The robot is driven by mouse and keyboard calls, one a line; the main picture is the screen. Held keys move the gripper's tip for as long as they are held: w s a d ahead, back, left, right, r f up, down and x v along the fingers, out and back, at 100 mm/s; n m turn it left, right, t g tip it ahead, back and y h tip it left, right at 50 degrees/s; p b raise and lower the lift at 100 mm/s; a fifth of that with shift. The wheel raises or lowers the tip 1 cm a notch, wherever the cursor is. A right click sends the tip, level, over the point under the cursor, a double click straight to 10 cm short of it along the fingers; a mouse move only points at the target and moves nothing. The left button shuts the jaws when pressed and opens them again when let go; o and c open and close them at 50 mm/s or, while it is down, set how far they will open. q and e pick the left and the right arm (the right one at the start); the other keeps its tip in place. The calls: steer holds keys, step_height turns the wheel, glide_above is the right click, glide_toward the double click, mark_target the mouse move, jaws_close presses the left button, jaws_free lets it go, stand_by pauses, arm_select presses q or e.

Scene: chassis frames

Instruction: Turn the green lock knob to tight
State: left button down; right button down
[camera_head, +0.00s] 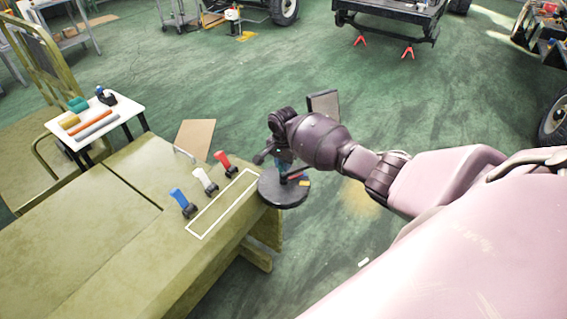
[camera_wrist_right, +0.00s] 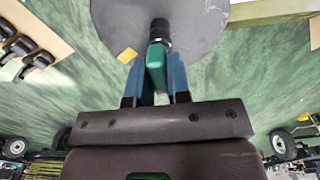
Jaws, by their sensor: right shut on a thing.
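The green lock knob (camera_wrist_right: 157,62) shows in the right wrist view, standing out from a dark fitting on a round grey disc (camera_wrist_right: 110,35). My right gripper (camera_wrist_right: 158,78) has its two blue fingers on either side of the knob and is shut on it. In the head view, my right gripper (camera_head: 284,163) reaches down over the same dark round disc (camera_head: 275,196) at the bench corner. The knob is mostly hidden there by my wrist. I cannot read any tight marking. My left gripper is not in view.
An olive workbench (camera_head: 95,225) holds a blue lever (camera_head: 179,197), a white lever (camera_head: 203,178) and a red lever (camera_head: 223,158) beside a white-outlined rectangle. A small white table (camera_head: 125,106) with tools stands behind. The green floor right of the bench is mostly clear.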

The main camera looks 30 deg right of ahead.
steer(key=c, duration=1.1)
jaws_free()
step_height(320, 180, up, 11)
steer(key=shift+f, duration=0.1)
